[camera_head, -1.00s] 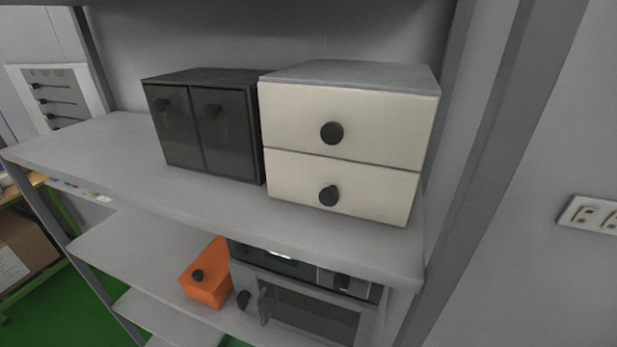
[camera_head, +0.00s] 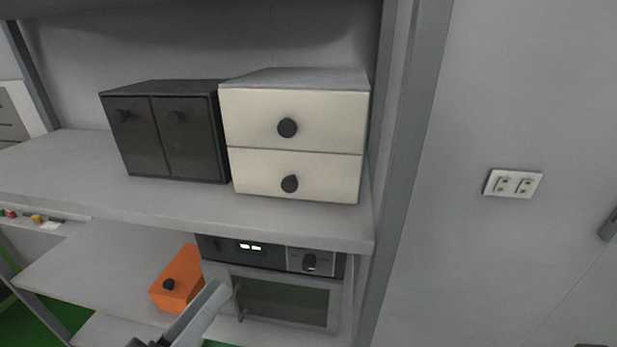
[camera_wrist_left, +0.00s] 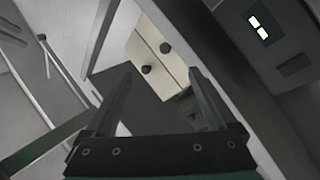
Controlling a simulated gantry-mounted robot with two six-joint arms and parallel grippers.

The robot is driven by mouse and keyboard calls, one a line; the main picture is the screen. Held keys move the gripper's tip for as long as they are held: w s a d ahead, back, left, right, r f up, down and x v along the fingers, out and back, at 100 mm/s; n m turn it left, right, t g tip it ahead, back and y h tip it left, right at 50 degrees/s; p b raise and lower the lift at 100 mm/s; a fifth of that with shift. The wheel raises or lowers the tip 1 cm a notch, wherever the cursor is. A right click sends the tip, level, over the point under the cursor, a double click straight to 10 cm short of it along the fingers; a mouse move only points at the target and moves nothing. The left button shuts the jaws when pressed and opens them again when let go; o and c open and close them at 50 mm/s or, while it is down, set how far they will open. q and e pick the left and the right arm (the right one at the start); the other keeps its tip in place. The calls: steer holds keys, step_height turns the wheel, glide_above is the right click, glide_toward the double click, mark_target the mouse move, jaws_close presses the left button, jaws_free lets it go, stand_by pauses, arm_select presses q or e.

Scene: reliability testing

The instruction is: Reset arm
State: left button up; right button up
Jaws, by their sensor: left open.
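My left gripper (camera_head: 205,300) shows at the bottom of the head view, in front of the lower shelf between the orange box and the oven-like appliance. In the left wrist view its two fingers (camera_wrist_left: 160,72) are spread apart with nothing held between them. Beyond them the cream drawer unit (camera_wrist_left: 145,50) with black knobs appears tilted. My right gripper is in neither view.
On the upper shelf (camera_head: 190,215) stand a black two-door cabinet (camera_head: 160,140) and the cream drawer unit (camera_head: 260,110), both shut. Below are an orange box (camera_head: 168,290) and an appliance (camera_head: 290,300) with a lit display. A wall outlet (camera_head: 513,183) is right.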

arm_select(q)
steer(key=s+d+r+m+t, duration=0.2)
steer(key=s+r+m+t, duration=0.1)
steer(key=r, duration=0.9)
steer(key=s+d+r+m+t, duration=0.15)
steer(key=r+m, duration=0.25)
steer(key=r, duration=0.8)
steer(key=s+a+r+n+t+y+p, duration=0.2)
steer(key=a+r+n+t+y, duration=0.15)
steer(key=a+y, duration=0.45)
step_height(320, 180, up, 26)
steer(key=d+y+p, duration=0.1)
steer(key=d+p, duration=0.1)
steer(key=p, duration=2.4)
steer(key=shift+f, duration=0.2)
steer(key=shift+w+d, duration=0.1)
